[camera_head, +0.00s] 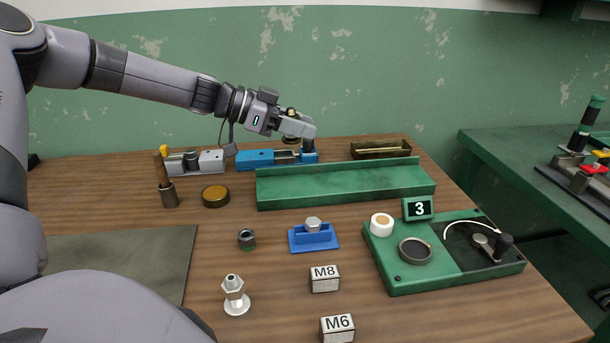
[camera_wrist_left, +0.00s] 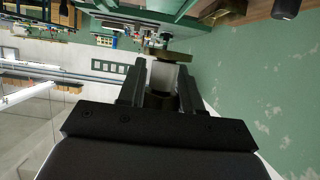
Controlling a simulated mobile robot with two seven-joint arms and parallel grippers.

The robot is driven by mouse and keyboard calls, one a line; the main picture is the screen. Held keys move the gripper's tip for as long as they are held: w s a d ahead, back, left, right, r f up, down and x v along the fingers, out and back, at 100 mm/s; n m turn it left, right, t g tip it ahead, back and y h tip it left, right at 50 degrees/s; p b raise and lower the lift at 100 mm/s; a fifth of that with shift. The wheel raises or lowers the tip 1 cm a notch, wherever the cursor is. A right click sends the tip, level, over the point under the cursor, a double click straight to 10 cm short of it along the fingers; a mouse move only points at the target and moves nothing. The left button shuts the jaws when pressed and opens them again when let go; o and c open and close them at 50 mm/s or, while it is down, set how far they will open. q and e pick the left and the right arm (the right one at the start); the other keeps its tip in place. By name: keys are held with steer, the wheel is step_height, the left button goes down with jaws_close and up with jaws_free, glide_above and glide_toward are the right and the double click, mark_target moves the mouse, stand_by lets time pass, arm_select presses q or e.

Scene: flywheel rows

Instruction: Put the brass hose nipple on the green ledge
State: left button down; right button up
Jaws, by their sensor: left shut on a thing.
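My left gripper (camera_head: 308,133) is above the back of the table, just behind the green ledge (camera_head: 345,188). It is shut on the brass hose nipple, of which brass parts (camera_head: 291,111) show above and below the fingers. In the left wrist view the nipple (camera_wrist_left: 168,57) sits between the two fingers (camera_wrist_left: 162,82), with a brass disc beyond the tips and a pale middle. The fingers hide part of it. The ledge is a long green strip with a raised back edge, and its top is bare. My right gripper is not in view.
Blue and grey vises (camera_head: 255,159) and a dark tray (camera_head: 381,149) stand behind the ledge. A brass round tin (camera_head: 215,196) is to its left. In front are a blue holder (camera_head: 313,241), a silver fitting (camera_head: 235,297) and a green fixture (camera_head: 405,280).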

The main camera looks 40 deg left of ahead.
arm_select(q)
glide_above(301, 185)
step_height(301, 185, down, 7)
steer(key=shift+r+b, duration=0.2)
steer(key=shift+b, duration=0.25)
steer(key=shift+a+f+b, duration=0.1)
steer(key=shift+f+b, duration=0.35)
steer(key=shift+f, duration=1.55)
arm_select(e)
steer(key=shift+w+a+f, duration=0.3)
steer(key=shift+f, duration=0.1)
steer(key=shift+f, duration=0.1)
arm_select(q)
steer(key=shift+f+b, duration=0.25)
steer(key=shift+b, duration=0.05)
steer(key=c, duration=0.8)
jaws_free()
steer(key=shift+o, duration=0.2)
steer(key=shift+r, duration=0.1)
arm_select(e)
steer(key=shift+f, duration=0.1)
